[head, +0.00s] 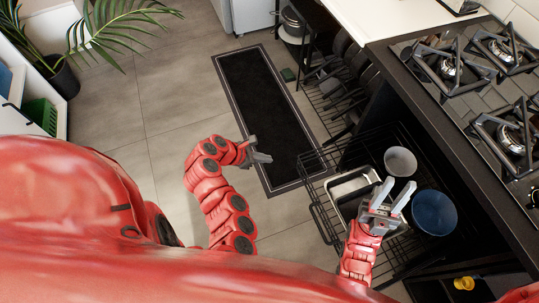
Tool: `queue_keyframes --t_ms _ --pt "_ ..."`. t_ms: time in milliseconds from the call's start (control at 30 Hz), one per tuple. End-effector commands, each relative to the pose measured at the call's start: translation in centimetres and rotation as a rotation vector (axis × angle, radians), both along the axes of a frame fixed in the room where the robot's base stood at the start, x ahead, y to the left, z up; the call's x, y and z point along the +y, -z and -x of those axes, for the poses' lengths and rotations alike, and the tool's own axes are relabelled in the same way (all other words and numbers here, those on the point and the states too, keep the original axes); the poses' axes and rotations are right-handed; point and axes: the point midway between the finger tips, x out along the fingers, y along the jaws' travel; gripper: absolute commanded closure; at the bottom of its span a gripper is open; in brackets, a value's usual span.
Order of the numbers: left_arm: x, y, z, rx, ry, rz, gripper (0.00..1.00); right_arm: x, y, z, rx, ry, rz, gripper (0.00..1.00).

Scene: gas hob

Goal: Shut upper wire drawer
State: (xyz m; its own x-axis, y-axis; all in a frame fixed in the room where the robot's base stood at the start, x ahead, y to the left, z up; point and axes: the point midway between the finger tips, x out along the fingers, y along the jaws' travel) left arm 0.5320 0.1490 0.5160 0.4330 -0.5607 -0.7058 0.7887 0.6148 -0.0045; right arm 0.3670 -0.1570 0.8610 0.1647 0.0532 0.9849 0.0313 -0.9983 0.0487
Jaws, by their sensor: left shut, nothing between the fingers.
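A black wire drawer (316,212) is pulled out from under the gas hob in the head view. It holds a grey pot (400,161), a blue pot (435,212) and a metal tin (352,187). I cannot tell whether another drawer lies beneath it. My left gripper (266,157) is shut and empty over the floor mat, to the left of the drawer and apart from it in the picture. My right gripper (398,194) is open, with its fingers spread, over the drawer between the tin and the blue pot. It hides part of the drawer and its contents.
The gas hob (480,75) and its dark counter edge are at the right. A rack with dark pans (343,75) stands beyond the drawer. A black mat (262,105) lies on the tiled floor. A plant (62,75) is at the far left. The floor between is clear.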

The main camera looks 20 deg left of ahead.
Motion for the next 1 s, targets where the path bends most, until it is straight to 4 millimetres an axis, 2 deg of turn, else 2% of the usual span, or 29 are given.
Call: queue_keyframes --t_ms 100,367,600,1000 --pt "-1.5 1.9 -1.1 0.001 0.005 0.000 1.00 0.0 0.3 0.0 0.000 0.000 0.000 0.67" --pt "-4.2 5.4 -3.2 0.001 0.004 -0.001 1.00 0.0 0.7 0.0 0.000 0.000 0.000 0.67" --pt "-6.7 5.3 -5.3 -0.002 0.003 -0.003 1.00 0.0 0.7 0.0 0.000 0.000 0.000 0.67" --pt "-7.2 5.3 -5.8 -0.003 -0.003 -0.005 1.00 0.0 0.7 0.0 0.000 0.000 0.000 0.67"
